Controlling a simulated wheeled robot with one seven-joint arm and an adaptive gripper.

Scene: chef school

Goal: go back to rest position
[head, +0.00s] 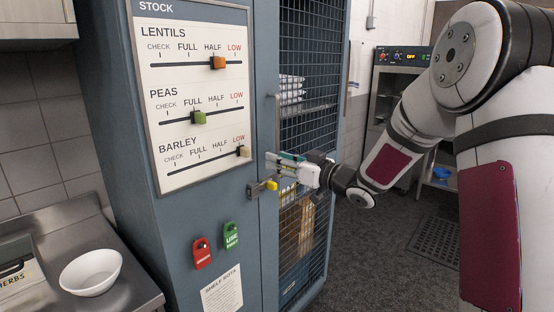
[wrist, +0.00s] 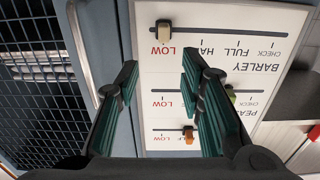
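My gripper (head: 275,160) is in front of the blue cabinet, at the right edge of the stock board (head: 160,180). In the wrist view the two green-padded fingers of my gripper (wrist: 160,68) stand apart with nothing between them. The beige barley slider (head: 243,151) is at LOW, just left of my fingertips in the head view; it also shows in the wrist view (wrist: 163,29), beyond the fingertips. I cannot tell whether a finger touches the board. The green peas slider (head: 199,117) is near FULL. The orange lentils slider (head: 218,62) is near HALF.
A latch with a yellow piece (head: 271,185) sits just below my gripper. The mesh cabinet door (head: 307,120) and its handle (wrist: 88,55) are close beside it. Red (head: 202,252) and green (head: 231,236) tags hang lower. A white bowl (head: 91,271) stands on the steel counter. Floor lies open at right.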

